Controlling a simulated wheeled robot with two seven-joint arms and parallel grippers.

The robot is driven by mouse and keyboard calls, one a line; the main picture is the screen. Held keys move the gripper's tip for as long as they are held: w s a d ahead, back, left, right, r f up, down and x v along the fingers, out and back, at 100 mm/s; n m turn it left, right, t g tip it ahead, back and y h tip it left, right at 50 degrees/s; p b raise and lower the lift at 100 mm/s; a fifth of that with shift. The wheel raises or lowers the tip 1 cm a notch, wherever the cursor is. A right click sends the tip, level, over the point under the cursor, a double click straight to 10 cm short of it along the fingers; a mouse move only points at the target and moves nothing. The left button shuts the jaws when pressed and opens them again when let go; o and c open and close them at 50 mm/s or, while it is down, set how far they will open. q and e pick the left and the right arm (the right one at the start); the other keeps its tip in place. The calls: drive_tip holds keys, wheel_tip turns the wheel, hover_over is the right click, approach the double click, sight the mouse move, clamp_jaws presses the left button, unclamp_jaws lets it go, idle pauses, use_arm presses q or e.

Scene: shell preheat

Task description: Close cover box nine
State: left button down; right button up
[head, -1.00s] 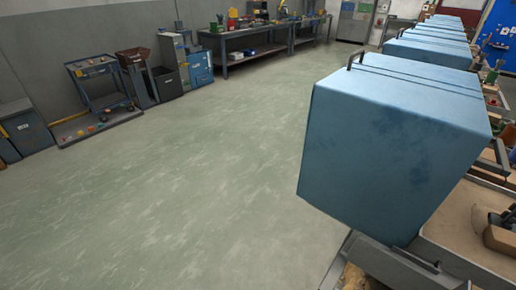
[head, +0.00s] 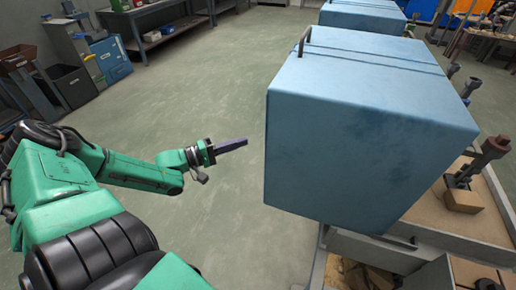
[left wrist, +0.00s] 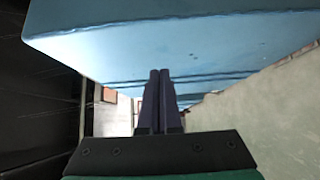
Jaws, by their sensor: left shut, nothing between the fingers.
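A large blue cover box (head: 365,130) fills the middle right of the head view, with a dark handle (head: 304,41) on its top left edge. I see no number on it. Below its lower edge an open-topped bench (head: 345,242) shows. My left gripper (head: 246,142) is shut and empty, to the left of the box and apart from it, with its fingers pointing towards it. In the left wrist view the closed fingers (left wrist: 159,72) overlap a blue surface (left wrist: 180,38); I cannot tell whether they touch it. My right gripper is not in view.
Another blue box (head: 365,16) stands behind the near one. The green floor (head: 200,100) on the left is free. A workbench and cabinets stand along the far left.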

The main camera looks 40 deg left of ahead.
use_arm(q)
drive_tip(key=w+d, duration=0.1)
drive_tip(key=w+d+b, duration=0.1)
drive_tip(key=d, duration=0.1)
drive_tip(key=w+d, duration=0.1)
drive_tip(key=d, duration=0.1)
drive_tip(key=shift+w+f+b, duration=0.1)
drive_tip(key=shift+w+b, duration=0.05)
drive_tip(key=shift+b, duration=0.25)
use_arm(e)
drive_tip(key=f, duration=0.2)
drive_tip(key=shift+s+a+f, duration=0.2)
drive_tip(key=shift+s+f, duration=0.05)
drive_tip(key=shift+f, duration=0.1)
use_arm(q)
drive_tip(key=shift+w, duration=0.1)
